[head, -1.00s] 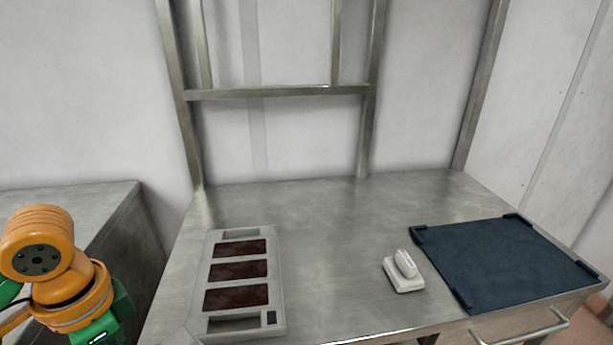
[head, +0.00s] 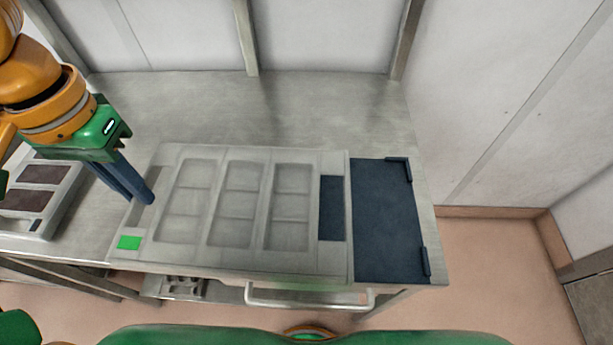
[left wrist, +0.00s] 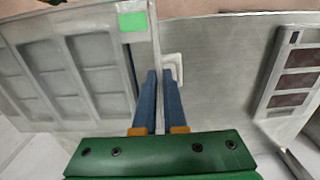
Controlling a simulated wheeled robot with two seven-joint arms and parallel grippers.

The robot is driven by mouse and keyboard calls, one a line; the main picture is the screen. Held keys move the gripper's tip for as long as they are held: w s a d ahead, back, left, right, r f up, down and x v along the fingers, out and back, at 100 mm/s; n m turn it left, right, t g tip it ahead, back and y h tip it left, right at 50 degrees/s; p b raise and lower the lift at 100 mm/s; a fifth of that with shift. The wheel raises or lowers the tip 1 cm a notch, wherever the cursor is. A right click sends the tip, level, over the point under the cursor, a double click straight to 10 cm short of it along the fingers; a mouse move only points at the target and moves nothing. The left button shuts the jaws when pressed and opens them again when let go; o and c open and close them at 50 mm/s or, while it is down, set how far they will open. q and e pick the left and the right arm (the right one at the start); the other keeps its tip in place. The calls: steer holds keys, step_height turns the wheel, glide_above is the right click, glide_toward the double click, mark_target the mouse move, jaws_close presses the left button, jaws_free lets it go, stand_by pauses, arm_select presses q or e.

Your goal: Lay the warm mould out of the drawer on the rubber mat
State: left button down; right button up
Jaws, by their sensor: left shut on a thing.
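The mould (head: 220,268) is a large pale grey tray with three rows of empty square cavities, a slot at each end and a green patch. My left gripper (head: 142,192) is shut on its left end wall, by the slot. In the left wrist view the fingers (left wrist: 157,75) close on the mould's rim (left wrist: 155,30). The mould looks roughly level, its right part over the dark blue rubber mat (head: 385,225). The mat shows through the right slot. I cannot tell whether the mould touches the mat. My right gripper is not in view.
Another mould (head: 68,190) with dark fillings lies at the left of the steel table (head: 290,105). A small white object (left wrist: 172,68) sits close by the held mould, hidden in the head view. A drawer handle (head: 310,303) juts from the front. The back of the table is clear.

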mark_target(186, 175)
arm_select(q)
steer(key=shift+f, duration=0.25)
steer(key=w+d+f, duration=0.2)
steer(key=d, duration=0.1)
steer(key=w+d+f, duration=0.1)
steer(key=d, duration=0.1)
steer(key=shift+w+d+b, duration=0.15)
steer(key=shift+w+b, duration=0.05)
steer(key=shift+b, duration=0.15)
steer(key=shift+w+d+f, duration=0.35)
steer(key=shift+d+f, duration=0.2)
steer(key=shift+d, duration=0.1)
steer(key=shift+w+d+f, duration=0.35)
steer(key=shift+d+f, duration=0.15)
steer(key=shift+d, duration=0.1)
steer(key=d+f, duration=0.1)
steer(key=w+d+f, duration=0.1)
steer(key=d+f, duration=0.1)
steer(key=shift+w+f, duration=0.3)
steer(key=shift+f, duration=0.1)
step_height(186, 175, down, 3)
steer(key=shift+d+p, duration=0.1)
steer(key=shift+p, duration=0.2)
steer(key=shift+w+f, duration=0.15)
steer(key=shift+f, duration=0.25)
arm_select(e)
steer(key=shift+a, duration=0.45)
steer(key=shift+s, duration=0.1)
